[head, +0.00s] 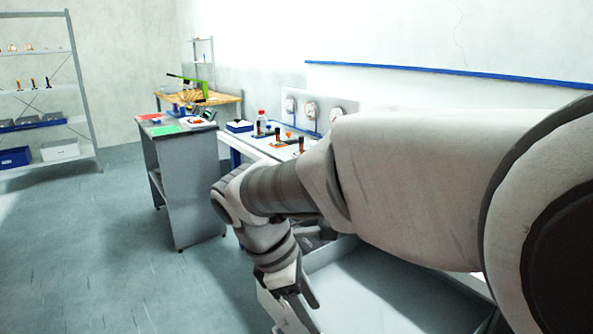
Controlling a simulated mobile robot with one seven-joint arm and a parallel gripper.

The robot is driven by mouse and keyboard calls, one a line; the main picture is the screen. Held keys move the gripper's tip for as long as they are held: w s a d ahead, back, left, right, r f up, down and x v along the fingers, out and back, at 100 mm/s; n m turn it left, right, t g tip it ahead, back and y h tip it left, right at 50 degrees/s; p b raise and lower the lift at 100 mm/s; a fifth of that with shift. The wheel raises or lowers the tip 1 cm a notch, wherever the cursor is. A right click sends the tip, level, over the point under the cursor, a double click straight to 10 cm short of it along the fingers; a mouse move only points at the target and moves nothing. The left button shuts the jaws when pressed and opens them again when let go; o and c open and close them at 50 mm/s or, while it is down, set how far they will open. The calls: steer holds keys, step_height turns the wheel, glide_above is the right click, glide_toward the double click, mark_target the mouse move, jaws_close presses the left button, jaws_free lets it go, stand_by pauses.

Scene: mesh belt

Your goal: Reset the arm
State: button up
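My arm reaches from the right edge across the lower right of the head view, bends at a joint on the left and points down. My gripper (300,306) is at the bottom of the view, in front of a grey tray-like surface (345,278). Its fingers are small and partly cut by the bottom edge, so I cannot tell whether they are open or shut. I see no object in it. My arm hides much of the bench behind it.
A grey cabinet (190,192) with a red and a green sheet on top stands left of my arm. Behind are a white bench (262,146) with bottles and tools, a wooden table (222,98) and a shelf rack (92,118). The floor (110,255) at left is clear.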

steer(key=s+d+r+m+t+y, duration=0.25)
steer(key=s+d+m, duration=0.3)
steer(key=m, duration=0.35)
steer(key=s+d+r+m+t+y, duration=0.1)
steer(key=s+d+m+t+y, duration=0.15)
steer(key=s+d+m, duration=0.4)
step_height(320, 180, up, 12)
steer(key=w+m+p, duration=0.2)
steer(key=p, duration=1)
steer(key=shift+r, duration=0.2)
